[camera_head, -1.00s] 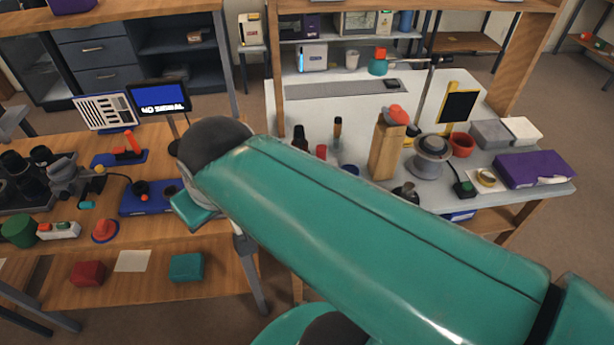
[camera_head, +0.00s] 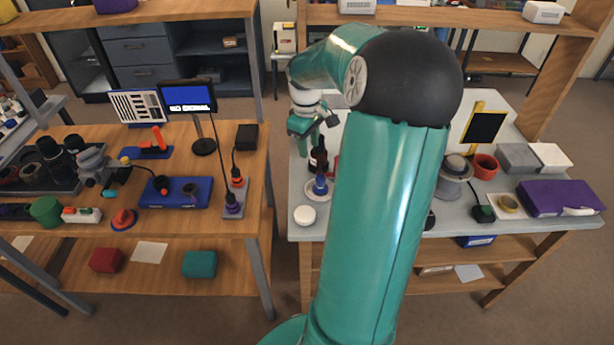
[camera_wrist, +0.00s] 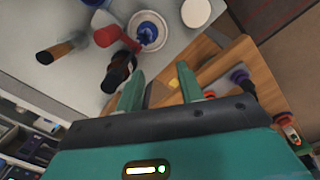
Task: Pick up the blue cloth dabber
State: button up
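The blue cloth dabber (camera_head: 320,186) looks to be the small blue item standing on a round white dish (camera_head: 309,194) on the grey-white bench. In the wrist view the blue dabber (camera_wrist: 147,33) also sits on its dish, up and left of my fingers. My gripper (camera_wrist: 160,86) is open, with two teal fingers apart and nothing between them. In the head view my gripper (camera_head: 308,126) hangs behind and above the dabber, small and partly hidden by my wrist.
A dark bottle (camera_head: 317,158) stands just behind the dabber; in the wrist view it is close to my left finger. A red item (camera_wrist: 108,36) stands beside the dish. A white round lid (camera_head: 305,215) lies in front. My arm hides much of the bench.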

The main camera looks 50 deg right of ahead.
jog(key=s+d+f, duration=0.2)
jog(key=d, duration=0.2)
send_over(322, 178)
jog(key=shift+y, duration=0.3)
notch_tip(322, 178, down, 7)
jog(key=shift+d+f, duration=0.1)
jog(key=shift+f, duration=3.15)
jog(key=c, duration=0.7)
